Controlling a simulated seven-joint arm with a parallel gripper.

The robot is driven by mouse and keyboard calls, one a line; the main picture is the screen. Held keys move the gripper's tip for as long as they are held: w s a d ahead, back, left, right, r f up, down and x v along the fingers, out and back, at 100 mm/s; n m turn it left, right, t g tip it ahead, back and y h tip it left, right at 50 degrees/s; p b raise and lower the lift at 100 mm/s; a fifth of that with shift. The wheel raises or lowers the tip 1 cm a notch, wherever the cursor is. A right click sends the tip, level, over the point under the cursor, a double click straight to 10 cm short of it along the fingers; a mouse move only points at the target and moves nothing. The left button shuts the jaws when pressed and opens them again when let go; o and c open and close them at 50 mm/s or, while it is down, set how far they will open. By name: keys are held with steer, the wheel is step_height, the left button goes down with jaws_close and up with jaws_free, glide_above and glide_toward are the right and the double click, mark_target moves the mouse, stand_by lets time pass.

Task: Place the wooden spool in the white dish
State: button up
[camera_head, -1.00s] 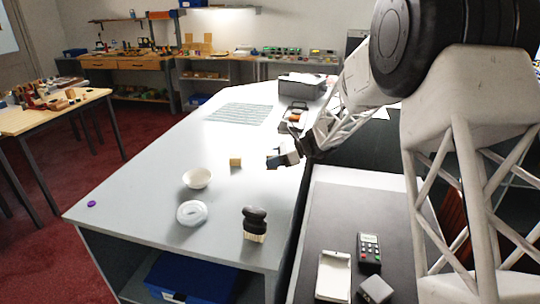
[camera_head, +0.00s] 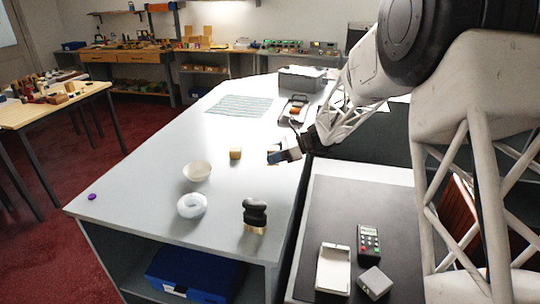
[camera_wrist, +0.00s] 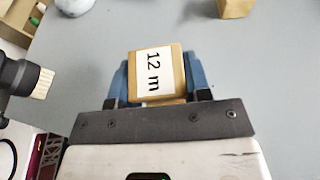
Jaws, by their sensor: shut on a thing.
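My gripper (camera_head: 276,154) is over the right side of the grey counter, shut on a light wooden piece with a white "12 m" label, which I take to be the wooden spool (camera_wrist: 157,72). In the wrist view it sits between the blue fingers. Its underside is hidden, so I cannot tell whether it touches the counter. The white dish (camera_head: 197,172), a shallow bowl, stands left of my gripper and a little nearer the front. It looks empty.
A small wooden block (camera_head: 235,153) lies between my gripper and the dish. A purple disc (camera_head: 92,197) lies far left.

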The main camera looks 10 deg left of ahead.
steer(key=s+a+r+m+t, duration=0.1)
steer(key=s+a, duration=0.4)
steer(key=s, duration=0.6)
steer(key=s+a+r+m+t, duration=0.1)
steer(key=s+a+r+t, duration=0.1)
steer(key=s+a, duration=0.4)
steer(key=shift+s+a+r+m, duration=0.15)
steer(key=shift+s+r+m, duration=0.45)
steer(key=shift+s, duration=2.15)
steer(key=shift+r, duration=0.15)
glide_above(203, 178)
steer(key=shift+w+a+f, duration=0.2)
steer(key=shift+f, duration=0.5)
steer(key=shift+f, duration=1.8)
steer(key=shift+f, duration=0.6)
